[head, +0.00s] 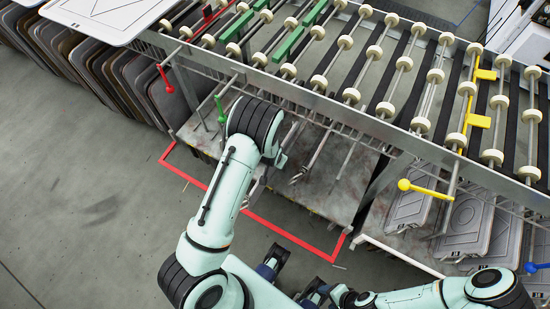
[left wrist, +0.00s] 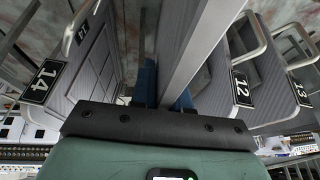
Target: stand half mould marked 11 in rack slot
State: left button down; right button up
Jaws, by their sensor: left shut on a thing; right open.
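My left gripper (left wrist: 167,88) is shut on a grey plate (left wrist: 205,45), seen nearly edge-on between its blue fingers in the left wrist view. The plate's number does not show, so I cannot tell whether it is the half mould marked 11. Other grey moulds flank it: one marked 14 (left wrist: 60,100) at left, one marked 12 (left wrist: 224,95) at right, and one marked 13 (left wrist: 285,85) beyond. In the head view the left gripper is hidden beyond my left forearm. My right gripper (head: 291,275) is open and empty above the floor. I cannot make out the slot.
A roller gantry (head: 345,95) with green and yellow parts crosses above my left forearm. A red outline (head: 290,236) marks the floor. The floor at left is clear.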

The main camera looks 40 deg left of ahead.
pick_arm(q)
jog(key=shift+w+r, duration=0.1)
jog(key=shift+r, duration=0.05)
jog(key=c, duration=1)
grip_release()
jog(key=shift+c, duration=0.2)
